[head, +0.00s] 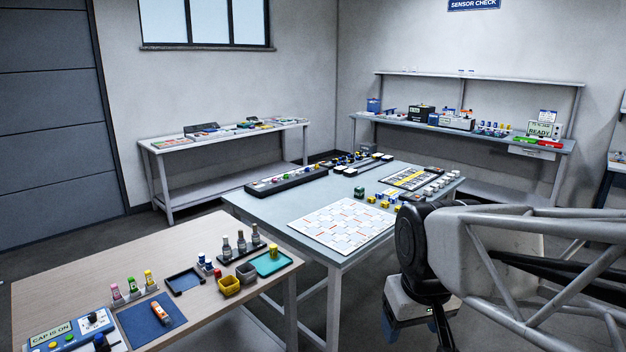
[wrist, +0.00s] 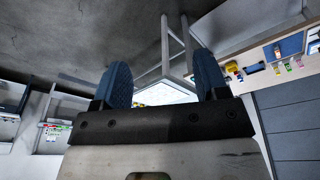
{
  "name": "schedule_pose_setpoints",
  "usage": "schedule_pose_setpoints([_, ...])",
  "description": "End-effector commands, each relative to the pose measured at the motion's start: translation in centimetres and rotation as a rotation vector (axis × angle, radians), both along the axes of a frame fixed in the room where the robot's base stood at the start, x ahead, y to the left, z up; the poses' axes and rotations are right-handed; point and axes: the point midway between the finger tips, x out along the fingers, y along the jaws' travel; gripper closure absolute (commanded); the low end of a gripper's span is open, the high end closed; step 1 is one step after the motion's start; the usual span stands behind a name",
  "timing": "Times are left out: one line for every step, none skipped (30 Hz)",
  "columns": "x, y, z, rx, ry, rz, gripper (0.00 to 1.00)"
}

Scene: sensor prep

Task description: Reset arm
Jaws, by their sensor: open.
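My gripper shows in the wrist view (wrist: 163,82) with its two blue fingers wide apart and nothing between them. In the head view my arm fills the lower right. My gripper (head: 437,325) hangs low there, its fingers partly hidden behind the wrist, beside the right side of the grey-blue table (head: 270,205) and apart from it. The wooden table (head: 90,270) stands at the lower left, well away from my gripper.
A white grid board (head: 342,224) lies on the grey-blue table. Benches line the walls. Open floor lies between the tables and the back bench.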

Motion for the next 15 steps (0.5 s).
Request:
schedule_pose_setpoints([-1.2, -0.7, -0.3, 0.004, -0.005, -0.035, 0.33])
schedule_pose_setpoints([-1.8, -1.1, -0.5, 0.007, -0.006, -0.054, 0.33])
schedule_pose_setpoints([-2.6, -1.5, -0.8, 0.01, -0.01, -0.08, 0.33])
schedule_pose_setpoints([-3.2, -1.8, -1.0, 0.012, -0.011, -0.097, 0.33])
schedule_pose_setpoints([-3.7, -2.0, -1.2, 0.013, -0.012, -0.113, 0.33])
schedule_pose_setpoints([-4.3, -2.3, -1.4, 0.016, -0.015, -0.134, 0.33])
schedule_pose_setpoints([-4.7, -2.5, -1.6, 0.018, -0.015, -0.147, 0.33])
schedule_pose_setpoints([-5.1, -2.7, -1.8, 0.02, -0.016, -0.159, 0.33])
schedule_pose_setpoints([-5.5, -2.9, -1.9, 0.021, -0.017, -0.172, 0.33])
schedule_pose_setpoints([-5.8, -3.0, -2.0, 0.022, -0.02, -0.182, 0.33])
schedule_pose_setpoints([-6.0, -3.1, -2.1, 0.023, -0.02, -0.19, 0.33])
schedule_pose_setpoints([-6.2, -3.2, -2.3, 0.025, -0.02, -0.197, 0.33])
schedule_pose_setpoints([-6.3, -3.2, -2.3, 0.025, -0.02, -0.202, 0.33])
schedule_pose_setpoints([-6.5, -3.3, -2.4, 0.025, -0.02, -0.204, 0.33])
schedule_pose_setpoints([-6.5, -3.3, -2.4, 0.026, -0.02, -0.207, 0.33])
